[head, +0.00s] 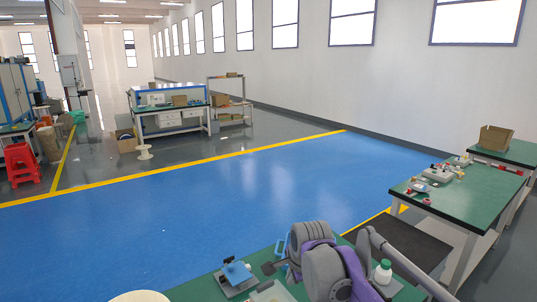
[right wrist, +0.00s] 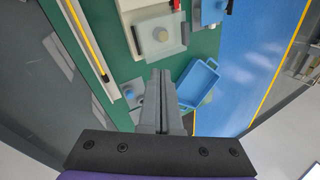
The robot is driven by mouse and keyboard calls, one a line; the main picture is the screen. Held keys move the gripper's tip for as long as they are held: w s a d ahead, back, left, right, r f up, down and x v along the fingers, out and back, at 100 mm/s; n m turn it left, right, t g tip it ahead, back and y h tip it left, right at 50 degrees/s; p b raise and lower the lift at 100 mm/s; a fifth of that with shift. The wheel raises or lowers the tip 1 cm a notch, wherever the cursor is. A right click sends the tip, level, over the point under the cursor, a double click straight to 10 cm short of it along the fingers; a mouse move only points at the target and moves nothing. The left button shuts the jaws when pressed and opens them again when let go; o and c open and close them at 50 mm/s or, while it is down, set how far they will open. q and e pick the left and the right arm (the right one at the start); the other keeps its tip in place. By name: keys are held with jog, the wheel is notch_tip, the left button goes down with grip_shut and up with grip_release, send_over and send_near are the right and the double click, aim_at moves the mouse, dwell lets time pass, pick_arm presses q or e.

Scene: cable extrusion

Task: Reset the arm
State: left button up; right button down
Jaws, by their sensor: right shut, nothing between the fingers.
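My right arm comes up from the bottom of the head view, grey with purple parts. Its gripper (head: 269,267) is above the near green table (head: 205,289). In the right wrist view the two grey fingers of this gripper (right wrist: 161,75) lie together, with nothing between them. No part of my left gripper shows in either view.
In the head view a small device with a blue top (head: 236,272) stands left of my right gripper. Another green table (head: 470,190) holds small parts at right. The blue floor (head: 200,220) is clear.

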jog(key=s+d+f+n, duration=0.3)
jog(key=s+d+n, duration=0.1)
jog(key=s, duration=0.5)
jog(key=s+d+f+n+t+h, duration=0.1)
jog(key=s+d+f+n, duration=0.3)
jog(key=s, duration=0.4)
jog(key=s+d+f+n, duration=0.3)
jog(key=s+n, duration=0.3)
jog(key=s, duration=0.3)
jog(key=shift+s+d+f, duration=0.35)
jog(key=shift+d+f, duration=0.05)
jog(key=shift+f, duration=0.1)
jog(key=shift+s+a, duration=0.1)
